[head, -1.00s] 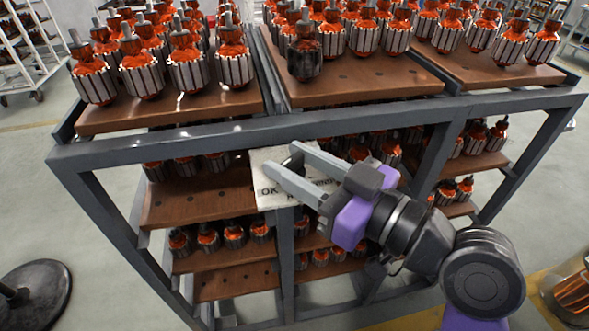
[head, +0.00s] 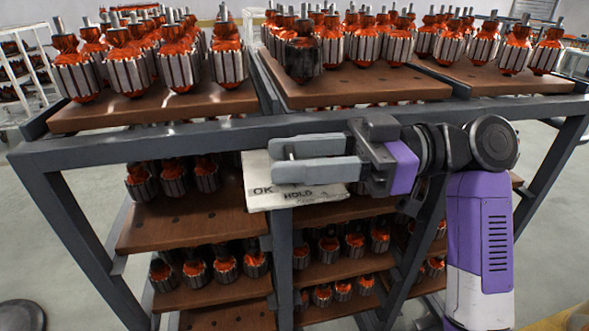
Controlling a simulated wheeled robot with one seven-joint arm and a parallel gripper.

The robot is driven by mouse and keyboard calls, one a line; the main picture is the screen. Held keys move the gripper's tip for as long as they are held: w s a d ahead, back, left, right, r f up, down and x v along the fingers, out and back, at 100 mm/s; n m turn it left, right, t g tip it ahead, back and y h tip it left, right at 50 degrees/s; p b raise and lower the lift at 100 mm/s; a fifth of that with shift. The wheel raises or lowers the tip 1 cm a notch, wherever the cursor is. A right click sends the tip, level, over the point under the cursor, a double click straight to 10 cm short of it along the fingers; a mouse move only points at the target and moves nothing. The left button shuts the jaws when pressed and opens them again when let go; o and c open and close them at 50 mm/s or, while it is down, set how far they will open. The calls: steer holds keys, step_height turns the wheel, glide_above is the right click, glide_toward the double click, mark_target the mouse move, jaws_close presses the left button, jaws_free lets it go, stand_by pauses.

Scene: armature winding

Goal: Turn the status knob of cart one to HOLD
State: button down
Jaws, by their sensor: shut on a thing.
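The cart (head: 195,131) is a grey metal frame with brown shelves. A pale status plate (head: 257,201) is on its front, below the top rail, with OK at left and HOLD lower down in black letters. My gripper (head: 274,161) comes in from the right across the plate, its two grey fingers pointing left. The fingers are shut on the dark status knob (head: 290,154), of which only a sliver shows between them. The fingers hide most of the knob, its pointer and the upper plate, so I cannot tell its setting.
The top trays (head: 352,88) carry rows of copper-wound armatures; one armature (head: 303,58) is darker than the others. Lower shelves (head: 180,222) hold more armatures behind the frame. A white rack (head: 30,75) stands at far left. Open floor (head: 70,275) lies at left.

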steer(key=shift+n+g, duration=0.5)
steer(key=shift+g, duration=0.3)
steer(key=c, duration=0.9)
jaws_free()
steer(key=shift+b+v, duration=0.5)
steer(key=shift+v, duration=3.35)
steer(key=shift+r, duration=0.1)
